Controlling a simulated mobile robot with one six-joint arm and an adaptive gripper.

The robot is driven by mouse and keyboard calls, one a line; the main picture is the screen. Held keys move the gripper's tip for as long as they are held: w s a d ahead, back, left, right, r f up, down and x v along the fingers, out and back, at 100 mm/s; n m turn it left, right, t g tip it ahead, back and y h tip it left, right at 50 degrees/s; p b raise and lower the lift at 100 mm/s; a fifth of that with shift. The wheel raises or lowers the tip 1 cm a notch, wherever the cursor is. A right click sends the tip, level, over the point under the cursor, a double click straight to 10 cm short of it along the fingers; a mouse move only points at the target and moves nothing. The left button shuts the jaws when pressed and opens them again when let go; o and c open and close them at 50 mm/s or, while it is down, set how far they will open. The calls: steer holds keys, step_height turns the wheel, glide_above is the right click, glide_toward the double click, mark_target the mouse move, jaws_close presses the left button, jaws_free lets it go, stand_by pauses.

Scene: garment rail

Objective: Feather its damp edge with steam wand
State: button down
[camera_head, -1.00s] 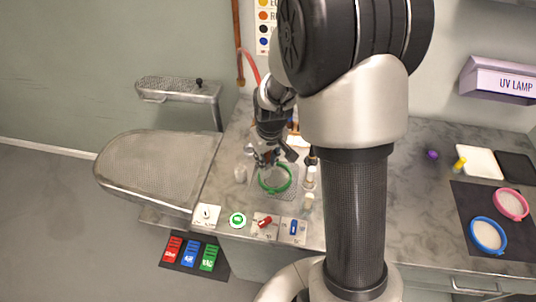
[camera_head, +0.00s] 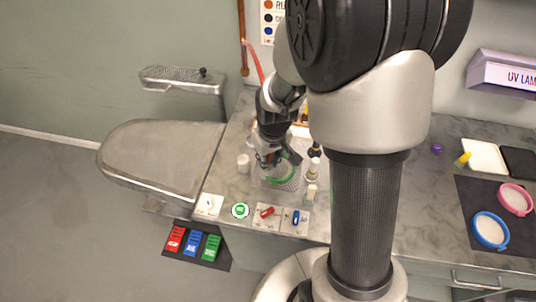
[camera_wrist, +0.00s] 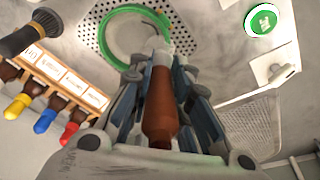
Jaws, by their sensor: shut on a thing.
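The green hoop (camera_head: 283,180) lies on a perforated grey plate on the worktop, with pale cloth inside; it also shows in the wrist view (camera_wrist: 104,38). My gripper (camera_head: 268,160) is low over the hoop and hides part of it. In the wrist view my gripper (camera_wrist: 160,75) is shut on a reddish-brown, wand-like thing (camera_wrist: 160,105) with a pale tip. The tip overlaps the near right edge of the hoop in that view. I cannot tell whether it touches the cloth. No steam shows.
Small bottles (camera_head: 313,168) stand right of the hoop; a white pot (camera_head: 243,163) stands left. Switches (camera_head: 267,212) and a green button (camera_head: 240,211) line the front edge. A dropper rack (camera_wrist: 60,78) is close by. Blue (camera_head: 490,231) and pink (camera_head: 515,199) hoops lie far right.

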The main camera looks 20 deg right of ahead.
steer(key=shift+s, duration=0.15)
steer(key=s+d, duration=0.3)
steer(key=shift+s+b, duration=0.2)
steer(key=shift+b, duration=0.2)
stand_by(0.6)
steer(key=shift+d, duration=0.1)
steer(key=d, duration=0.1)
steer(key=w+d, duration=0.1)
steer(key=d, duration=0.2)
steer(key=shift+w+d+b, duration=0.2)
steer(key=shift+w+b, duration=0.15)
steer(key=shift+b, duration=0.05)
stand_by(0.5)
